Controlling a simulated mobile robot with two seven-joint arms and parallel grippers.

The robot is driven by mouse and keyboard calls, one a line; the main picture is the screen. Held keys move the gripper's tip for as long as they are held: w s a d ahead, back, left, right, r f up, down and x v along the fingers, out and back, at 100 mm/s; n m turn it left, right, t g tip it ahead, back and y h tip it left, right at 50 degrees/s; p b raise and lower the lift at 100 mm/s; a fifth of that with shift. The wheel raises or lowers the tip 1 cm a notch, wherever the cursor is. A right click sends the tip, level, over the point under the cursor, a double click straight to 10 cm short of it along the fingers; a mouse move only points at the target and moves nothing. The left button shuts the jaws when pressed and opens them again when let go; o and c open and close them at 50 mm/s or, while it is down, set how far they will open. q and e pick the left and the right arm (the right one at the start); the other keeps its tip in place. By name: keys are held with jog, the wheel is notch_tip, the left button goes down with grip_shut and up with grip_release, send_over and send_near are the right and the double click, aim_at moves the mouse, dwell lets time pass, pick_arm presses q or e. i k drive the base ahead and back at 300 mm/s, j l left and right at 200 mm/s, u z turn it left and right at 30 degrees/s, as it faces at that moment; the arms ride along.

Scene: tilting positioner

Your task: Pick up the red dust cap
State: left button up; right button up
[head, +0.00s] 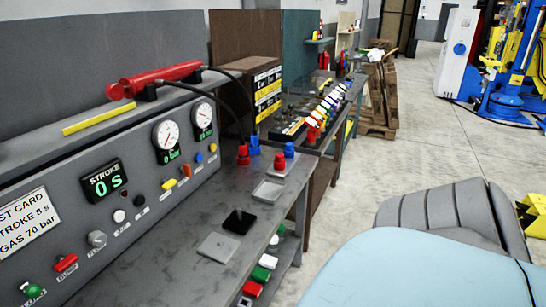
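A small red cap-like piece (279,161), likely the red dust cap, stands on a pale plate on the grey bench (190,275). A matching blue piece (289,150) stands just behind it to the right. To their left, a red coupling (243,156) and a blue coupling (254,144) stand near the panel, with dark hoses running up from them. The pieces are too small to tell cap from fitting with certainty. Neither of my grippers is in view.
A shallow grey tray (268,191), a black square pad (238,222) and a grey square plate (218,247) lie along the bench. The control panel (110,205) borders it on the left. A lower shelf holds several coloured items.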

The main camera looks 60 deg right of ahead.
aim_at(279, 157)
jog(key=l+z, duration=0.1)
jog(key=z, duration=1.05)
jog(key=j+z, duration=0.1)
jog(key=z, duration=0.75)
jog(key=k, duration=0.45)
jog(key=k+u, duration=0.1)
jog(key=u, duration=0.65)
jog(key=k+j+u, duration=0.1)
jog(key=u, duration=0.25)
jog(key=i+l+u, duration=0.1)
jog(key=l+u, duration=0.15)
jog(key=u, duration=0.2)
jog(key=l+u, duration=0.3)
jog(key=u, duration=0.15)
jog(key=i+l, duration=0.1)
jog(key=l, duration=0.7)
jog(key=i+l, duration=0.1)
jog(key=l, duration=1.5)
jog(key=i+l, duration=0.15)
jog(key=l, duration=0.65)
